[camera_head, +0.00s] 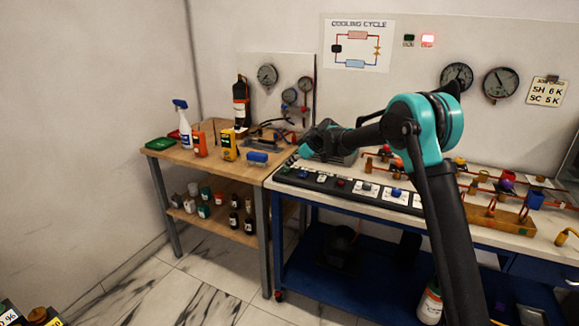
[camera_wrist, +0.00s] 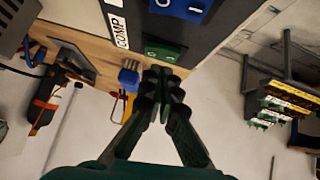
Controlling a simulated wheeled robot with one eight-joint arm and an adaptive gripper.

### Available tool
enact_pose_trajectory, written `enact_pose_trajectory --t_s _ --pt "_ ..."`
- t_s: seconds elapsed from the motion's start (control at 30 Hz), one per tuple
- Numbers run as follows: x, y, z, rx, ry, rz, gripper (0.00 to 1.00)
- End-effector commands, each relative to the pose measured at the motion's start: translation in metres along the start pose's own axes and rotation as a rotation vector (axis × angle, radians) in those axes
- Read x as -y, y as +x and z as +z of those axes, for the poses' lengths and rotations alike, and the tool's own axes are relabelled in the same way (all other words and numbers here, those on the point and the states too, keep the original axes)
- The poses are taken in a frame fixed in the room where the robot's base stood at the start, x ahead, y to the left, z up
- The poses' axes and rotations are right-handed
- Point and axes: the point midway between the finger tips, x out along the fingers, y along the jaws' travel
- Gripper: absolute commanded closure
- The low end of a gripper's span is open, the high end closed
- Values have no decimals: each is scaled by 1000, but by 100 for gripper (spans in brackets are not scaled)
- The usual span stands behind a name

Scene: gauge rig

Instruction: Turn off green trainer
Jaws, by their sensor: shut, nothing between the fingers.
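A green rocker switch (camera_wrist: 164,50) marked with an O sits at the edge of the dark control panel (camera_wrist: 118,57) in the wrist view. A blue rocker switch (camera_wrist: 183,7) and a COMP label (camera_wrist: 118,29) are beside it on the panel. My gripper (camera_wrist: 162,74) is shut and empty, its fingertips just below the green switch in the picture; I cannot tell whether they touch it. In the head view, my gripper (camera_head: 309,146) is over the left end of the panel (camera_head: 331,184), and the green switch is not clearly visible there.
A wooden bench (camera_head: 217,166) with a spray bottle (camera_head: 183,122), bottles and gauges stands at the left. Pipes and valves (camera_head: 487,185) fill the trainer's right side.

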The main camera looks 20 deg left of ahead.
Motion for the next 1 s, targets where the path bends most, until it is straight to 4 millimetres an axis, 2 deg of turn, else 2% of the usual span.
enact_pose_trajectory --t_s 0.13,0.3,0.5,0.7,1.0 --pt "6 -20 -22 1 1 1 100" --pt "5 -59 -20 0 5 4 100" --pt "6 -96 -20 1 4 3 100" --pt "5 -115 -20 1 3 3 100" --pt "5 -118 -20 1 3 3 100"
